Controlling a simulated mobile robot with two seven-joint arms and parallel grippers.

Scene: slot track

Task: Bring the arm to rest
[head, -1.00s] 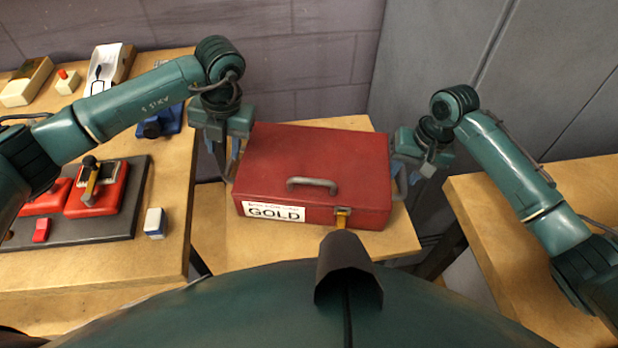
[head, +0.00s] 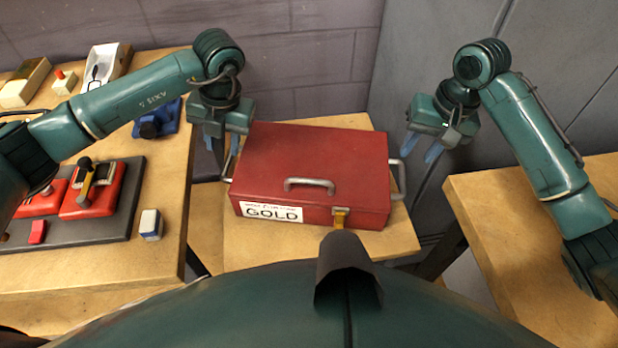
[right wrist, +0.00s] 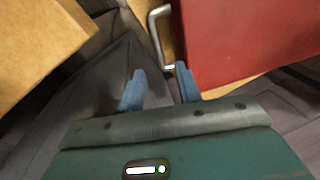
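A closed red metal box (head: 310,170) with a "GOLD" label, a top handle and a side handle at each end sits on a wooden stand. My left gripper (head: 226,165) is at the box's left end, by the side handle there; its fingers point down, and whether they grip the handle is hard to tell. My right gripper (head: 420,150) is up and to the right of the box, apart from it, with two blue fingers spread and empty. In the right wrist view the open fingers (right wrist: 157,88) are near the right side handle (right wrist: 158,35), with nothing between them.
The left table (head: 110,265) holds a dark board with red switch units, a white and blue block (head: 150,224) and a blue clamp-like part (head: 160,122). Another wooden table (head: 510,230) stands at the right. A grey wall is behind my right arm.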

